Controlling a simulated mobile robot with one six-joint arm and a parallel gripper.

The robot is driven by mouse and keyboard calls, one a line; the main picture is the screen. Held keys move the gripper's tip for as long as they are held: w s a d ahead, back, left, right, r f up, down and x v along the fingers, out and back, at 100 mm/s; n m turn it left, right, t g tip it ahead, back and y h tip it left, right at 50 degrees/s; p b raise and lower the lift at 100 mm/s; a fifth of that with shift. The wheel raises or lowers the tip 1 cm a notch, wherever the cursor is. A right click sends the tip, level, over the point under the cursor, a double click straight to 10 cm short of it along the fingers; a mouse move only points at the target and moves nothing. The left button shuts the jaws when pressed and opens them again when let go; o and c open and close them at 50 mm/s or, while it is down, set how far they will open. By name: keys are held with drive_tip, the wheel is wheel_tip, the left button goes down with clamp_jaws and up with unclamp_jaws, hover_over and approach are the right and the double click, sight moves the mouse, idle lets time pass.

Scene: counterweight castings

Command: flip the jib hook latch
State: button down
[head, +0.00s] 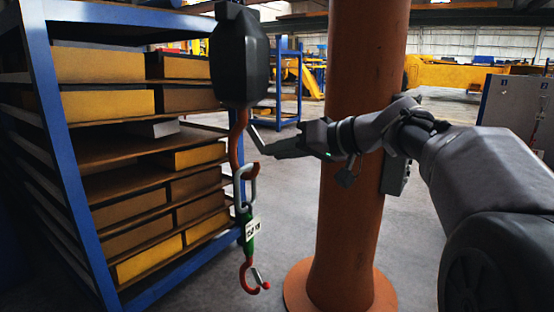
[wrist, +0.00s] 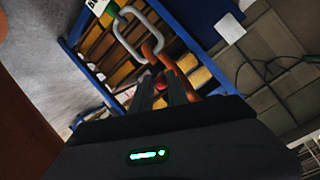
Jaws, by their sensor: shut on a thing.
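The black hoist body (head: 240,55) hangs at the upper middle of the head view. Below it is the orange jib hook (head: 236,140), also seen in the wrist view (wrist: 153,50). A thin grey latch lever (head: 256,138) slants from the hook down to my gripper (head: 268,152). In the wrist view my gripper's fingers (wrist: 162,90) are shut on the latch's red tip (wrist: 160,80), partly hidden between them. A grey link (head: 246,185) hangs in the hook and also shows in the wrist view (wrist: 120,30).
Below the link hang a green piece with a white tag (head: 252,229) and a red lower hook (head: 247,280). A blue rack (head: 60,150) with yellow-fronted boxes stands left. A thick orange column (head: 345,220) stands right of the hook, behind my arm. Grey floor shows between.

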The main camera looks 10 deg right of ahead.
drive_tip(key=shift+w+a+f+b, duration=0.2)
drive_tip(key=shift+f+b, duration=0.25)
drive_tip(key=shift+f, duration=0.05)
drive_tip(key=shift+w+a+f+b, duration=0.15)
drive_tip(key=shift+a+f+b, duration=0.05)
drive_tip(key=shift+f+b, duration=0.3)
drive_tip(key=shift+w+a+f+b, duration=0.2)
drive_tip(key=shift+f+b, duration=0.2)
drive_tip(key=shift+f, duration=0.1)
drive_tip(key=c, duration=1.6)
unclamp_jaws()
drive_tip(key=shift+w, duration=0.3)
drive_tip(key=o, duration=0.3)
drive_tip(key=shift+s+r, duration=0.1)
drive_tip(key=p+v, duration=0.4)
drive_tip(key=v, duration=1.3)
drive_tip(key=shift+s, duration=0.2)
drive_tip(key=shift+r, duration=0.15)
